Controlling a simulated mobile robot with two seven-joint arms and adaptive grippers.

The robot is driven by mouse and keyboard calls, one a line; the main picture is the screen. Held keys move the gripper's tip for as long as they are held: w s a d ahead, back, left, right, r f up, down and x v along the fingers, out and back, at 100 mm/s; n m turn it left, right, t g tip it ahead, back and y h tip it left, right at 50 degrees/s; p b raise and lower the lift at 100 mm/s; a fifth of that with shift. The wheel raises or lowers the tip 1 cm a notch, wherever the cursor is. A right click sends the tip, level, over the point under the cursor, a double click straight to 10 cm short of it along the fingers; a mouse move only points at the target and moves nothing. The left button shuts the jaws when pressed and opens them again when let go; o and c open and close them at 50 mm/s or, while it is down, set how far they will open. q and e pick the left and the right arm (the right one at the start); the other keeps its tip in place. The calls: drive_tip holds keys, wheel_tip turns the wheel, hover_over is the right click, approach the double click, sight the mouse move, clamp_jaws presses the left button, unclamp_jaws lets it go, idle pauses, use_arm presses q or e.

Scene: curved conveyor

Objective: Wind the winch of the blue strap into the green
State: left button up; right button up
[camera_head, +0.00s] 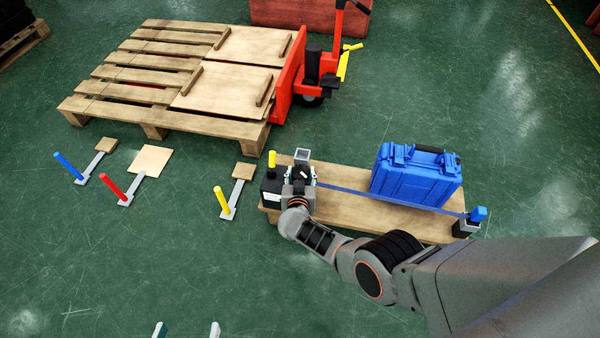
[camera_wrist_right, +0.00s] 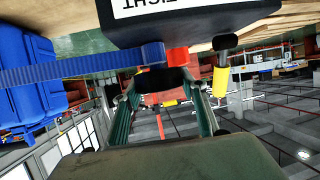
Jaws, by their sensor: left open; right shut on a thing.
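The winch (camera_head: 268,183) is a black box with a yellow-topped handle (camera_head: 271,160) at the left end of a wooden board. The blue strap (camera_head: 345,190) runs from it, past the blue case, to a blue-topped post (camera_head: 478,214). In the right wrist view the strap (camera_wrist_right: 75,69) ends beside a red patch (camera_wrist_right: 177,56); no green mark shows. The box label there appears upside down and partly cut off. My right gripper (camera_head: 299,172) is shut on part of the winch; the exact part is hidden. My left gripper (camera_head: 187,330) is open and empty at the bottom edge.
The blue case (camera_head: 415,178) stands on the board (camera_head: 345,210). Levers with blue (camera_head: 68,166), red (camera_head: 109,185) and yellow (camera_head: 221,200) handles lie on the floor at left. A pallet (camera_head: 140,70) and a red pallet jack (camera_head: 312,68) are behind. The front floor is clear.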

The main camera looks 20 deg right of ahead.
drive_tip(key=shift+m+h, duration=0.4)
drive_tip(key=o, duration=1.1)
drive_tip(key=shift+d, duration=0.1)
